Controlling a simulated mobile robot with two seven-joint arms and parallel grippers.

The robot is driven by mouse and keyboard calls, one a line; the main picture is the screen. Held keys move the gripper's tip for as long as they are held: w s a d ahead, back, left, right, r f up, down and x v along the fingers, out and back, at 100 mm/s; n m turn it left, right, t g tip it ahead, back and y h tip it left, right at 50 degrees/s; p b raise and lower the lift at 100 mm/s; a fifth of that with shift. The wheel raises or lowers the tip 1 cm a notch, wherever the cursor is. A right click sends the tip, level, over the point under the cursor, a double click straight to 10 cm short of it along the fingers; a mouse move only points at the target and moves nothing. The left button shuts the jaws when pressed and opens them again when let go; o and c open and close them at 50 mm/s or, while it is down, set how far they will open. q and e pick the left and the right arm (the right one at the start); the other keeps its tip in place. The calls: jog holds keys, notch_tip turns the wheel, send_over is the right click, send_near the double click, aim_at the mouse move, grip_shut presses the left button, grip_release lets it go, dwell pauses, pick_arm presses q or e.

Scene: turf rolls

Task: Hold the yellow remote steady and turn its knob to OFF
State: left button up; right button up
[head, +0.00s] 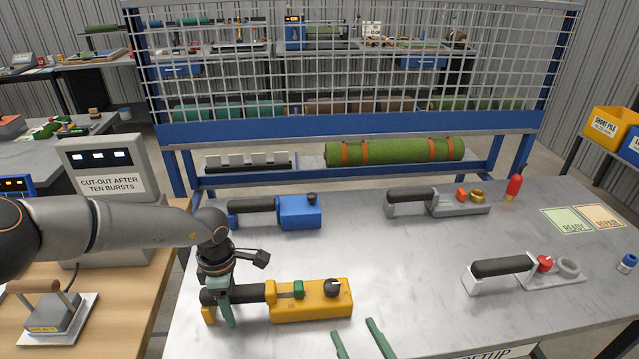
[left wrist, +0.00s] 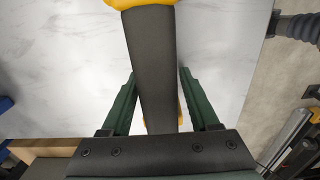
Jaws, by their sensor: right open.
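The yellow remote (head: 312,304) lies on the grey table, with a black handle on its left, a green switch and a black knob (head: 332,287) with a pale mark on top. Any knob lettering is too small to read. My left gripper (head: 224,300) points down over the handle's left part. My right gripper (head: 358,342) shows only as two green fingertips, apart and empty, at the bottom edge, below the remote.
A blue tool (head: 298,212) lies behind the remote. A grey tool (head: 460,204) and a white-ended tool (head: 500,268) with a red knob lie to the right. A red bottle (head: 514,187) stands at the back right. The table's middle is clear.

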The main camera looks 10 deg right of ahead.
pick_arm(q)
jog(key=shift+o, duration=1)
jog(key=shift+r, duration=0.1)
jog(key=shift+w, duration=0.1)
